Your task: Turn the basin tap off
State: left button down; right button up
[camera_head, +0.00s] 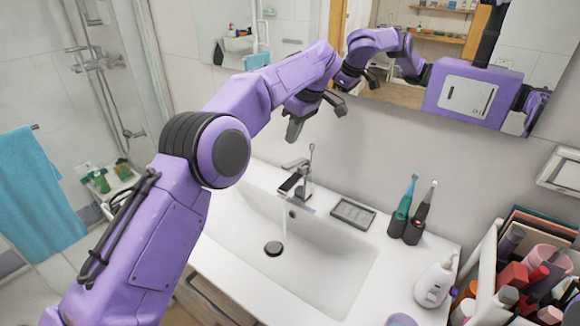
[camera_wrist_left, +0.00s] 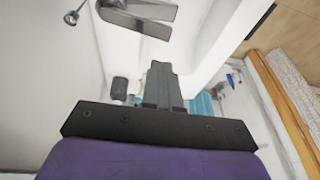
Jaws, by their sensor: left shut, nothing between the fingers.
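The basin tap (camera_head: 297,180) is grey metal and stands at the back of the white basin (camera_head: 325,262). A thin upright rod with a ringed top is at its back. A faint stream of water (camera_head: 284,225) falls from its spout towards the drain. My left gripper (camera_head: 293,132) is above the tap and close to the wall, apart from it. Its fingers are together and empty, as the left wrist view (camera_wrist_left: 163,72) also shows. Part of the tap (camera_wrist_left: 140,18) is at the top of that view. My right gripper is out of view.
A soap dish (camera_head: 353,213) and two electric toothbrushes (camera_head: 409,215) stand right of the tap. A white dispenser (camera_head: 435,283) and a box of cosmetics (camera_head: 520,275) are at the right. A mirror (camera_head: 400,100) on the wall behind reflects my arm.

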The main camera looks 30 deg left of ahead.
aim_at(288, 166)
pick_arm(q)
jog(key=x, duration=0.2)
jog(key=shift+s+f+b, duration=0.15)
jog(key=shift+f+b, duration=0.2)
jog(key=shift+f, duration=0.05)
jog(key=f, duration=0.1)
jog(key=w+f, duration=0.1)
jog(key=f, duration=0.1)
jog(key=w+f, duration=0.1)
jog(key=shift+f+b, duration=0.3)
jog(key=shift+s+r, duration=0.3)
jog(key=shift+s, duration=0.55)
jog(key=shift+w+f, duration=0.2)
jog(key=s+f+t+b, duration=0.1)
jog(key=f+b, duration=0.1)
jog(key=b, duration=0.5)
jog(key=shift+s+a+t+b, duration=0.1)
jog(key=shift+a+t+b, duration=0.05)
jog(key=shift+t+b, duration=0.2)
jog(key=shift+r, duration=0.2)
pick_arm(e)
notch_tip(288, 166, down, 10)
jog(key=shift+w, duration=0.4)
